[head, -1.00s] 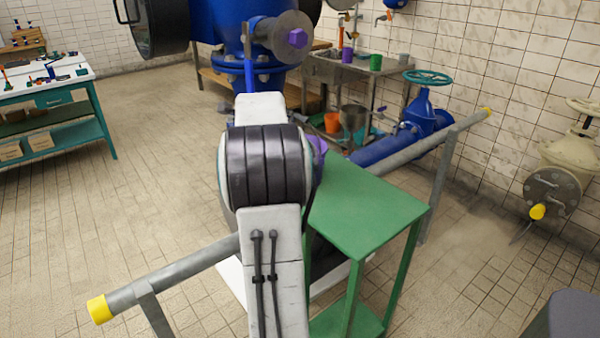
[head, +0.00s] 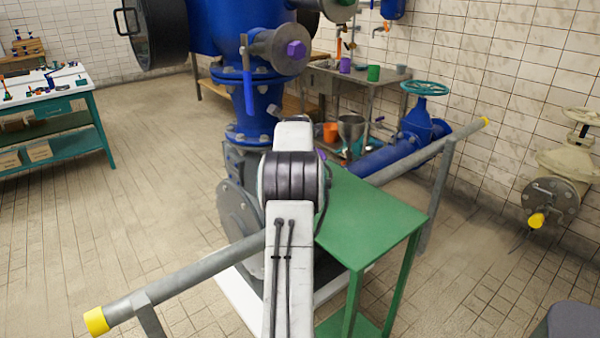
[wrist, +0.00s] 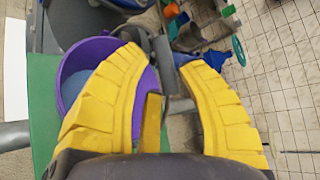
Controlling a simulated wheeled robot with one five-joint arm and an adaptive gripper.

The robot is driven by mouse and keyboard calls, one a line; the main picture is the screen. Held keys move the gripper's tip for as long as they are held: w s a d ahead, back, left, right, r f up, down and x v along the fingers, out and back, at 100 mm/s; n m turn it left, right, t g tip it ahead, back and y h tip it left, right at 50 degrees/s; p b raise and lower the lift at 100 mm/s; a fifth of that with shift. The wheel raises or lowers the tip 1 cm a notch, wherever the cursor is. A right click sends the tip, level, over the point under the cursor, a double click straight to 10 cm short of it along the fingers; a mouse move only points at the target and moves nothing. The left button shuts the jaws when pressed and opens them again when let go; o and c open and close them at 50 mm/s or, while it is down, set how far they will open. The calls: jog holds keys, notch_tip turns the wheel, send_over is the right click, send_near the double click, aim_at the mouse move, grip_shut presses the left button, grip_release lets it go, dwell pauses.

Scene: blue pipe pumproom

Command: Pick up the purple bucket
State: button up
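The purple bucket (wrist: 72,66) shows in the left half of the wrist view, on the green table, with a bluish inside. In the head view only a sliver of purple (head: 321,154) shows beside my arm; the rest is hidden behind it. My gripper (wrist: 162,57) has two yellow fingers spread wide apart, with nothing held between them. The left finger covers the bucket's right side in the wrist view. I cannot tell whether that finger is above the rim or inside it. The right finger is clear of the bucket.
The green table (head: 375,212) has clear top space toward its front. A large blue pipe with flanges (head: 250,95) stands beyond my arm. A sink bench with cups (head: 374,73) is at the back.

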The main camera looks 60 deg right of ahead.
jog(key=shift+p+x, duration=0.45)
jog(key=shift+x, duration=0.9)
jog(key=shift+o, duration=0.3)
grip_shut()
jog(key=shift+r, duration=0.15)
